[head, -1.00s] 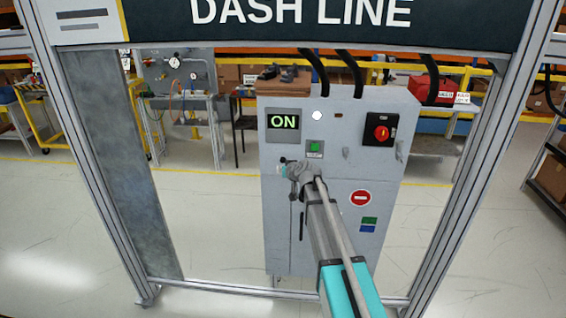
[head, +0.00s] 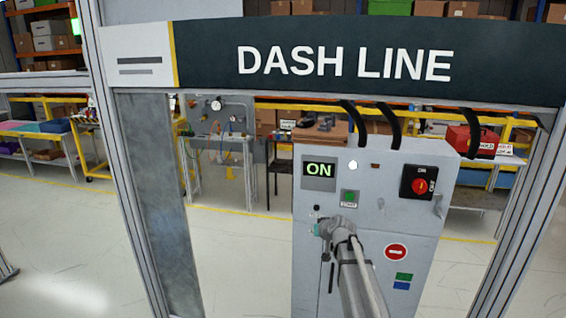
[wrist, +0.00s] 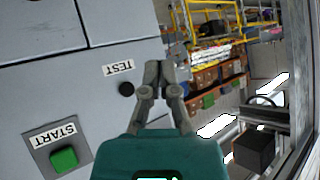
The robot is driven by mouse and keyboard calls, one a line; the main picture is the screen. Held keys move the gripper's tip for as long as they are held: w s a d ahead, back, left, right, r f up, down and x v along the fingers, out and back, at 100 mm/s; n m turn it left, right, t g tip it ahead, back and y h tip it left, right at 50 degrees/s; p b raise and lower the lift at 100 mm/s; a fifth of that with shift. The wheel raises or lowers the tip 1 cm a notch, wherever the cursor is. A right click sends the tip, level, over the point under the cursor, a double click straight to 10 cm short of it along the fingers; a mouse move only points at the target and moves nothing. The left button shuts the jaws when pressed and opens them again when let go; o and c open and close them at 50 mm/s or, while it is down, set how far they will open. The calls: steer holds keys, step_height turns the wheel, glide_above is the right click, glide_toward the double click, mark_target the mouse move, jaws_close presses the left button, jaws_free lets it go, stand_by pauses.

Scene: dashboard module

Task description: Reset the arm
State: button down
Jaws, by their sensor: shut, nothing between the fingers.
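My arm reaches up to the front of a grey control cabinet (head: 400,200) in the head view. The wrist view shows my gripper (wrist: 157,64) with its two fingers together and nothing between them. In that view the fingertips appear beside a black TEST button (wrist: 126,88); I cannot tell whether they touch the cabinet. A green START button (wrist: 64,159) is at the lower left there; it also shows in the head view (head: 349,197), above my arm's end. A display (head: 319,170) on the cabinet reads ON. Part of the gripper is hidden by my wrist in the head view.
A red rotary switch (head: 419,186) is at the cabinet's upper right. Black cables (head: 393,125) run up from its top. A metal frame with a DASH LINE sign (head: 345,62) surrounds the cabinet. Open floor (head: 240,245) lies left of the cabinet.

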steer(key=s+d+f+m+g+h, duration=0.1)
steer(key=s+f+g, duration=0.3)
steer(key=s, duration=1.3)
steer(key=s+d+f+m+g+h, duration=0.1)
steer(key=s+g, duration=0.4)
steer(key=s, duration=1.2)
step_height(320, 180, down, 3)
steer(key=d+h, duration=0.1)
steer(key=h, duration=0.1)
steer(key=shift+g+h, duration=0.4)
steer(key=shift+r, duration=0.1)
